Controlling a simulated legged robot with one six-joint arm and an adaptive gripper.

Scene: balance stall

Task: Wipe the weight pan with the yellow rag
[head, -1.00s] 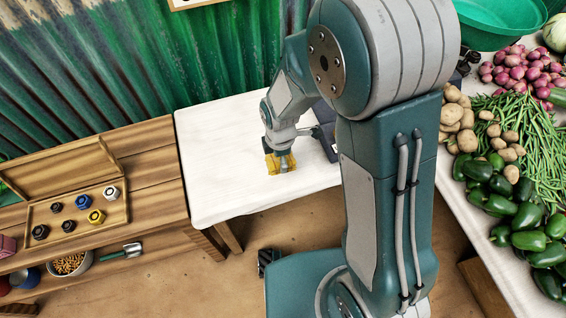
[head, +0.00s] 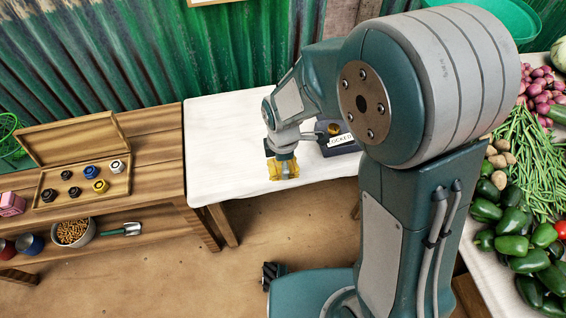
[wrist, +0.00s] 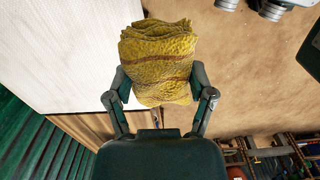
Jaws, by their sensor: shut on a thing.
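My gripper (wrist: 158,88) is shut on the yellow rag (wrist: 158,60), a folded cloth with brown stripes, gripped between its two fingers. In the head view the rag (head: 283,170) is held low by the front edge of the white-topped table (head: 230,140). In the wrist view it hangs across the line between tabletop and floor; I cannot tell whether it touches the table. A dark box with a partly readable white label (head: 340,141) and a small brass-coloured part (head: 333,128) stands just right of my gripper, partly hidden by my arm. I cannot make out the weight pan for certain.
A wooden bench (head: 155,150) on the left holds an open wooden case (head: 85,190) of several small weights. A bowl (head: 75,232) and a scoop (head: 122,229) sit on its lower shelf. A vegetable stall with green peppers (head: 512,220) is on the right.

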